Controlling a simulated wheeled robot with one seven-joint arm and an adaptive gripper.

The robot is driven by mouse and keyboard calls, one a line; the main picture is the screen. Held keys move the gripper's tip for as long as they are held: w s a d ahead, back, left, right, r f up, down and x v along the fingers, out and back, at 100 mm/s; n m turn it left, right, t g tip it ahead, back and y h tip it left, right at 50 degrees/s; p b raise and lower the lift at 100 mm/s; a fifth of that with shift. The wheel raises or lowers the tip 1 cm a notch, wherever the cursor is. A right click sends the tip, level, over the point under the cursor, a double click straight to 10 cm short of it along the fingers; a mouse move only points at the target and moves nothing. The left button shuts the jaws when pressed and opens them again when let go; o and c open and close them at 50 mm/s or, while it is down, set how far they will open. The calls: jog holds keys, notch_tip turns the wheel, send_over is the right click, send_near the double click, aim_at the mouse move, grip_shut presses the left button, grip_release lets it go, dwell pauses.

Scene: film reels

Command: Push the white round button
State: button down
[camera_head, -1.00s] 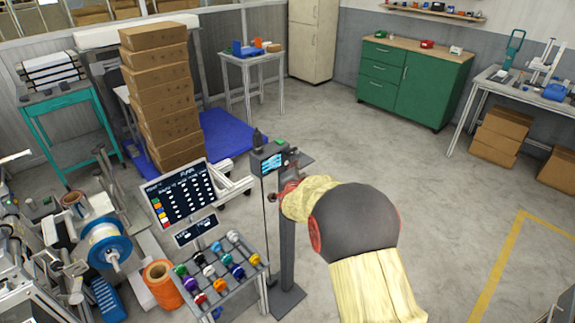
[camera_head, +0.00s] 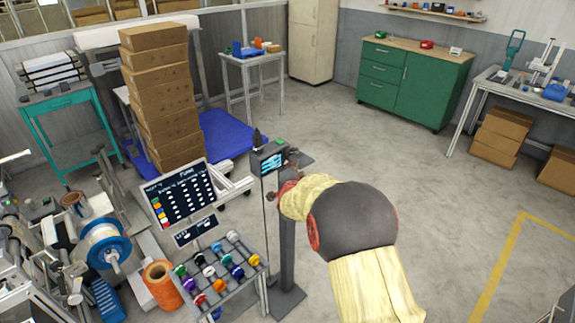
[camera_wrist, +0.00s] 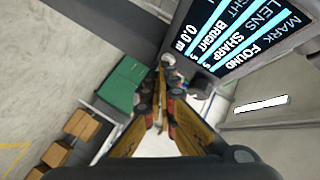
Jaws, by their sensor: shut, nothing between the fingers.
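My gripper (camera_wrist: 162,92) is shut and empty; its fingers reach forward in the wrist view. A small whitish round piece (camera_wrist: 168,60), which looks like the white round button, lies just beyond the fingertips. I cannot tell whether the tips touch it. It is beside a dark control box with a lit screen (camera_wrist: 228,35). In the head view this box (camera_head: 270,160) tops a grey post, and my gripper (camera_head: 271,197) is close to the post, just below the box. The button is not clear in the head view.
A rack of coloured knobs (camera_head: 215,277) and a dark display board (camera_head: 182,198) stand left of the post. An orange spool (camera_head: 161,285) is on the floor. A green cabinet (camera_head: 413,82) stands at the back. The floor right of my arm is open.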

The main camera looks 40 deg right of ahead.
jog(key=shift+s, duration=0.1)
jog(key=shift+s+b, duration=0.35)
jog(key=shift+s, duration=0.35)
jog(key=shift+s, duration=0.1)
jog(key=shift+s+d+b, duration=0.15)
jog(key=shift+s+b, duration=0.3)
jog(key=shift+s, duration=0.75)
jog(key=shift+s+d+b, duration=0.1)
jog(key=shift+s+b, duration=0.35)
jog(key=shift+s, duration=0.75)
